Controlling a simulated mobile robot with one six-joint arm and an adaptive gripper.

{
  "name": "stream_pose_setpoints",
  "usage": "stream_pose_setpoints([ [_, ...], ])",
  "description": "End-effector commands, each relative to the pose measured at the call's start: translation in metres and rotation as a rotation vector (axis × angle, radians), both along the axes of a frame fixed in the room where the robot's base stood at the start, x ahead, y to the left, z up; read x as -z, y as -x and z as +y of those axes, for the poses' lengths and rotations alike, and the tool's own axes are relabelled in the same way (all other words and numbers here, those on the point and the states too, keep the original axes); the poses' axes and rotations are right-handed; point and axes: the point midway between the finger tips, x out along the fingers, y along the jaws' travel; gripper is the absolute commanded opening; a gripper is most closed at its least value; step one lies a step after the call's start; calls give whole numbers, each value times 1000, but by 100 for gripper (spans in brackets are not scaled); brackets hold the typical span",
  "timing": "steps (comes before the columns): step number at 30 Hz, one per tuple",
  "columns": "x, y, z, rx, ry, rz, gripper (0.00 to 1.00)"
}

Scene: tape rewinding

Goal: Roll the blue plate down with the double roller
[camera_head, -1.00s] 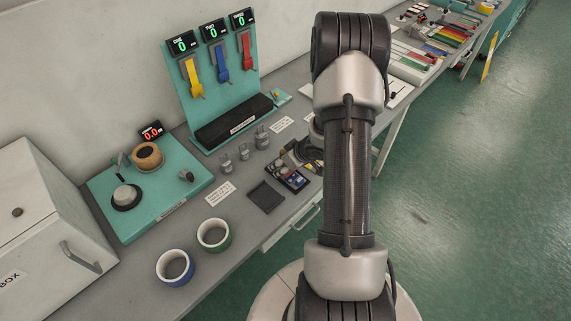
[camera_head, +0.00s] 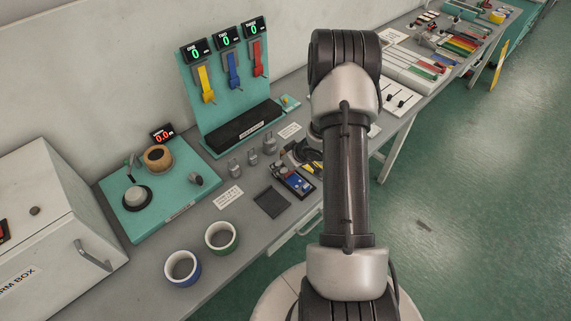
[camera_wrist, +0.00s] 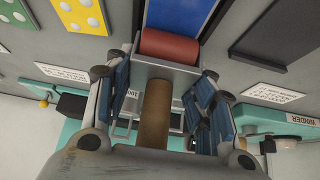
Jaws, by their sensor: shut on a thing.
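My gripper (camera_wrist: 160,105) is shut on the brown handle (camera_wrist: 155,115) of the double roller, between its blue-padded fingers. The roller's red cylinder (camera_wrist: 168,46) sits in a metal bracket beyond the fingertips. The blue plate (camera_wrist: 182,12) shows just past the red cylinder at the top of the wrist view. The wrist view does not tell whether cylinder and plate touch. In the head view, a small blue surface that seems to be the plate (camera_head: 299,184) lies on the bench left of my arm. My arm hides most of the gripper there.
A dark square pad (camera_head: 272,204) and grey weights (camera_head: 235,168) lie near the plate.

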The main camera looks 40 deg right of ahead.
Motion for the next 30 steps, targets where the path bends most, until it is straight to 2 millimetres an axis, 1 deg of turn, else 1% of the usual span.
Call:
stream_pose_setpoints([
  [5, 0, 3, -2, 3, 3, 1, 21],
  [15, -1, 18, -4, 5, 2, 0, 21],
  [23, -1, 23, -3, 2, 2, 0, 21],
  [30, -1, 34, -4, 2, 2, -1, 21],
])
